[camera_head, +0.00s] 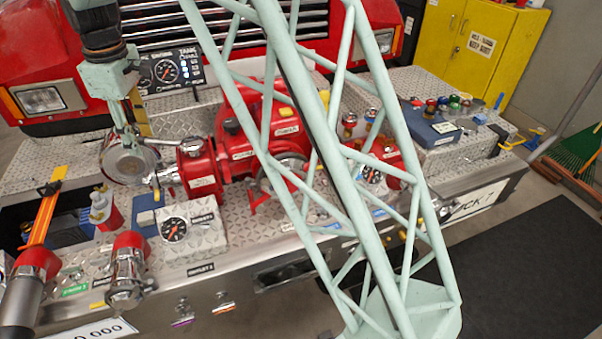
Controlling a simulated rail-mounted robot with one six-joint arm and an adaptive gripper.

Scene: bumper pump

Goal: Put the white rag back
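I cannot make out a white rag anywhere in the head view. My gripper (130,132) points down at the upper left, over or just in front of a round silver cap (128,162) on the red pump (235,150). Its fingertips are small and overlap the fittings behind them, so I cannot tell whether they are open, shut or touching the cap. My pale green lattice arm link crosses the middle of the view and hides part of the pump and the bumper deck.
A pressure gauge box (193,232), a red-and-white bottle (104,210) and a silver nozzle (129,272) stand on the left of the deck. A blue box (430,125) with several coloured caps is at the right. A yellow cabinet (480,45) stands behind.

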